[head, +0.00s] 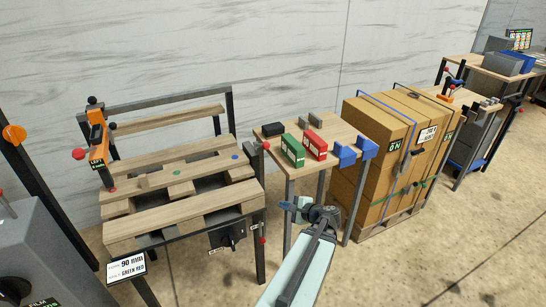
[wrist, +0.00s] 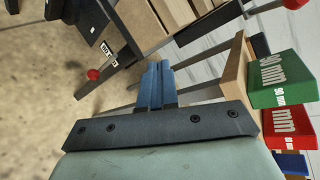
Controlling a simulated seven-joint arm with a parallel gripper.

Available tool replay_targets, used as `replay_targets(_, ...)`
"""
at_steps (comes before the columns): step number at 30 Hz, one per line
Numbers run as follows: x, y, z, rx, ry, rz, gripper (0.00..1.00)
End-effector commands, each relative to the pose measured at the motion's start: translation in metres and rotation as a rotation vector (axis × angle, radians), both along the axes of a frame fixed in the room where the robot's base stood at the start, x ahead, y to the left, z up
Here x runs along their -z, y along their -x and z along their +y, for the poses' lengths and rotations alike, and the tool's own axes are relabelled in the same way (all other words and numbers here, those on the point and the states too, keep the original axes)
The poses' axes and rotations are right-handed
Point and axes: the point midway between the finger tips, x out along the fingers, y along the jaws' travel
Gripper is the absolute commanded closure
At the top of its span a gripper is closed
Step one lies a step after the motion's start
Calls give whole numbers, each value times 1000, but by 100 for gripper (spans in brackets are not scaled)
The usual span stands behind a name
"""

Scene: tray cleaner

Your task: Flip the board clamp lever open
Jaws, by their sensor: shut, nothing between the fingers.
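Two red-knobbed levers show on the wooden pallet stand (head: 150,216). One lever (head: 265,146) is at its right corner. The other lever (head: 262,239) is low on its front right, by a black box (head: 227,235); a red-knobbed lever (wrist: 93,74) beside a small label shows at upper left in the wrist view. I cannot tell which is the board clamp lever. My gripper (head: 287,206) is in front of the small table, right of the stand. Its blue fingers (wrist: 160,78) are together and empty, apart from both levers.
Strapped cartons (head: 375,125) stand to the right. An orange clamp tool (head: 97,145) stands on the stand's left.

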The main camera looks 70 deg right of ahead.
Motion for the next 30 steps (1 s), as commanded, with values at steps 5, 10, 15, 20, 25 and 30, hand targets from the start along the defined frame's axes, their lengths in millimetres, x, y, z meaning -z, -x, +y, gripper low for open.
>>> replay_targets(5,-36,-4,-20,136,-102,-268,100)
replay_targets(10,-67,0,-35,242,-227,-521,100)
replay_targets(15,-86,7,-45,311,-367,-718,100)
replay_targets(20,-86,9,-47,340,-466,-777,100)
replay_targets(25,-86,9,-47,352,-527,-806,100)
replay_targets(30,-86,9,-47,353,-541,-813,100)
